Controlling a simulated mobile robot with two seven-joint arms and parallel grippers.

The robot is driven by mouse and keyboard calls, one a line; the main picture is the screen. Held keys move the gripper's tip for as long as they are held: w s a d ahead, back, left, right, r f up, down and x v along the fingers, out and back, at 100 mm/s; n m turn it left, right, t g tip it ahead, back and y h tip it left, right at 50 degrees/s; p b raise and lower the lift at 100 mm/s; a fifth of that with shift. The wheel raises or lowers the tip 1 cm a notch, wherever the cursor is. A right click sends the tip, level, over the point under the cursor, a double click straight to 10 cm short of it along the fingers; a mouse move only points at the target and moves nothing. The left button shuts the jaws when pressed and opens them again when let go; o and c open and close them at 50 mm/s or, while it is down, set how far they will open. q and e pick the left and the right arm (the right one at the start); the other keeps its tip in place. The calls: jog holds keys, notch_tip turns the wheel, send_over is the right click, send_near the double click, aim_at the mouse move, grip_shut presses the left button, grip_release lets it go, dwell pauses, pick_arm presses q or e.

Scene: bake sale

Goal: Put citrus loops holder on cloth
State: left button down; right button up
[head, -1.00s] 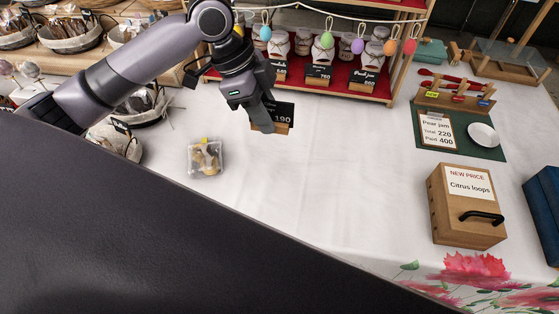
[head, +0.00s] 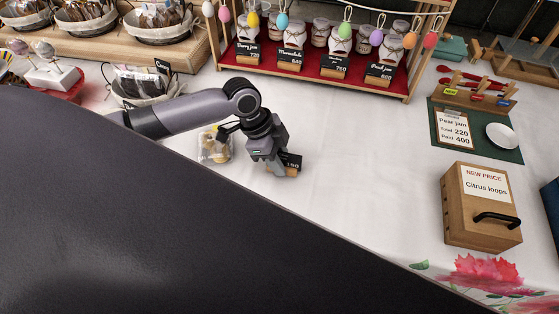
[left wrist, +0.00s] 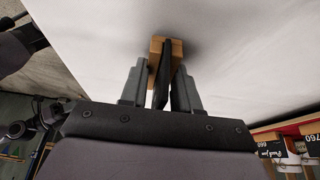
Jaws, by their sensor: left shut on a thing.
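My left gripper (head: 273,166) is shut on a small price holder, with a black card (head: 292,161) reading 190 and a wooden base (head: 283,171). The left wrist view shows the holder's wooden base (left wrist: 177,47) and dark card between the two grey fingers (left wrist: 157,88). The holder is over or on the white tablecloth (head: 350,170); I cannot tell if it touches. A wooden box (head: 462,220) labelled Citrus loops stands at the right. A green cloth (head: 505,153) lies behind it, under a clipboard and a white dish. My right gripper is not in view.
A clear packet (head: 214,145) lies just left of the gripper. A red-lined jar shelf (head: 402,87) stands at the back, with baskets (head: 165,22) at the back left. A floral cloth (head: 470,277) is at the front right. The middle of the table is clear.

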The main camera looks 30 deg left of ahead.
pick_arm(q)
jog(key=shift+f, duration=0.4)
jog(key=shift+f, duration=0.15)
jog(key=c, duration=0.8)
grip_release()
jog(key=shift+a+r, duration=0.1)
jog(key=shift+r, duration=0.3)
jog(key=p+v, duration=0.1)
jog(key=v, duration=1)
jog(key=shift+s+a+r, duration=0.1)
jog(key=shift+a+r, duration=0.1)
jog(key=shift+r, duration=0.05)
